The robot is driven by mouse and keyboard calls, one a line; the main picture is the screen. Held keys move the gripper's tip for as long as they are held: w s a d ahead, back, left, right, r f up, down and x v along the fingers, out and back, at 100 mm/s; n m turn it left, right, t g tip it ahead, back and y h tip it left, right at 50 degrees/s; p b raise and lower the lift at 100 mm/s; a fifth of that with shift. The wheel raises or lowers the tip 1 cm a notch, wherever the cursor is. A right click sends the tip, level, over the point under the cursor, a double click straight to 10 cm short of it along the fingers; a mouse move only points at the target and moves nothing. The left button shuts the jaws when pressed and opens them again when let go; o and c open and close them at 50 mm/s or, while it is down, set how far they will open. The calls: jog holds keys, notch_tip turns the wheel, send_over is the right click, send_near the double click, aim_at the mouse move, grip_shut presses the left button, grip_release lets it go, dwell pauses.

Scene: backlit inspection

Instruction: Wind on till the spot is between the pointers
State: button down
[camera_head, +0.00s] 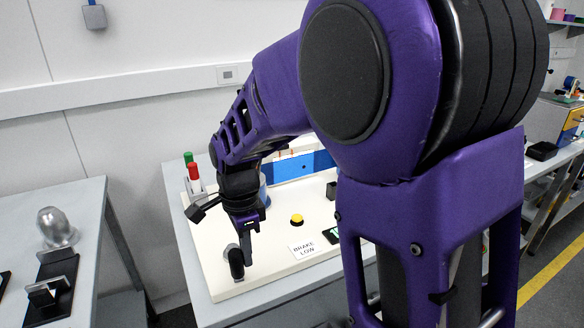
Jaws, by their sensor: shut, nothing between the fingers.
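My gripper (247,258) is shut and empty, pointing down over the front left of the white board (213,279). Its fingertips are beside a short black upright post (236,264) with a grey part behind it; whether they touch cannot be told. A blue band (290,169) runs along the back of the board, with a small dark spot (305,167) on it. Thin reddish marks, possibly the pointers (293,153), show at its upper edge. My arm hides parts of the band, so the spot's place between the pointers cannot be judged.
A yellow button (297,219), a "BRAKE LOW" card (303,250) and a partly hidden dark display (332,235) are on the board. Red (194,172) and green (188,158) cylinders stand at its back left. A separate bench (72,213) with metal items is at left.

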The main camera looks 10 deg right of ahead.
aim_at(231, 255)
dwell(0.3)
jog(key=shift+a, duration=0.7)
jog(key=shift+w+a+p, duration=0.1)
jog(key=shift+a+p, duration=0.3)
jog(key=shift+a, duration=0.4)
jog(key=shift+w+a, duration=0.25)
jog(key=shift+a, duration=0.25)
